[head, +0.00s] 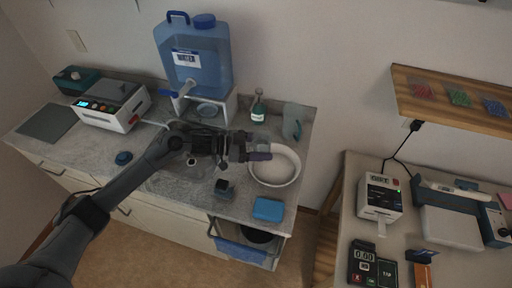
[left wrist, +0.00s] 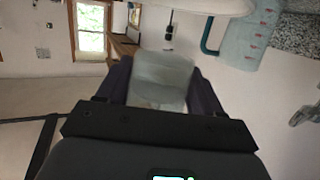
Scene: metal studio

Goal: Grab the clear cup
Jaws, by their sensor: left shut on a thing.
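The clear cup (left wrist: 162,72) is a pale, see-through vessel between the two dark fingers of my left gripper (left wrist: 160,88) in the left wrist view. The fingers press on it from both sides. In the head view my left gripper (head: 260,151) is over the right part of the counter, above the back left rim of a white round basin. The cup is mostly hidden there by the fingers, and I cannot tell its height above the counter. My right gripper is not in view.
The white basin (head: 287,179) lies just right of the gripper. A clear jug (head: 297,118) and a green bottle (head: 258,111) stand behind. A blue water jug (head: 200,62) is at the back. A blue sponge (head: 268,209) lies near the front edge.

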